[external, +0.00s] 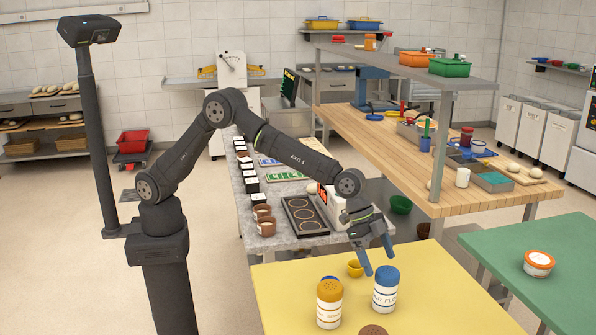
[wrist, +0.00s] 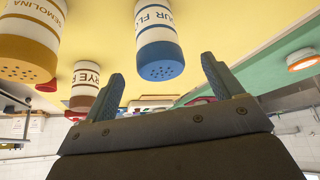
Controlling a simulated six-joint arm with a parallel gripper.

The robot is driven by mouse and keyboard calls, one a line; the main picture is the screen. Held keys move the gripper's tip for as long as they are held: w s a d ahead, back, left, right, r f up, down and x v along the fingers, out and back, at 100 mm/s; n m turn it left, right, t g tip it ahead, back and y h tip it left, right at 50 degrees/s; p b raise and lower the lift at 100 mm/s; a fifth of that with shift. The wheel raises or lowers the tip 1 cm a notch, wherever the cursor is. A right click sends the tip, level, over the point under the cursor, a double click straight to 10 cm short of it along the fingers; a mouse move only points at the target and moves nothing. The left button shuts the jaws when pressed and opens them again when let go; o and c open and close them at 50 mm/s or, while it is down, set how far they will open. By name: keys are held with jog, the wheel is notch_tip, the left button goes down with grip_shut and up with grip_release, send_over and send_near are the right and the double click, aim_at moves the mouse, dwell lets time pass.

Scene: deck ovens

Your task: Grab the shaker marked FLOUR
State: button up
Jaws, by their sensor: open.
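The shaker with a blue lid and white body (external: 386,292) stands upright on the yellow table. Its partly visible label reads "OUR FL". In the wrist view this shaker (wrist: 158,40) has its perforated blue lid toward the fingers and shows beyond the gap between them. My gripper (external: 380,263) is open and empty, pointing down just above and behind the lid in the external view. Both fingers (wrist: 162,70) show in the wrist view; I see nothing between the pads. Whether a finger touches the lid cannot be told.
A yellow-lidded SEMOLINA shaker (external: 329,306) stands left of the blue-lidded one. A small yellow bowl (external: 355,268) is behind. The yellow table (external: 450,300) is clear to the right.

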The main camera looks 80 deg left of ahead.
aim_at(387, 280)
jog(key=shift+x, duration=3.5)
jog(key=shift+d+r, duration=0.1)
jog(key=c, duration=1.3)
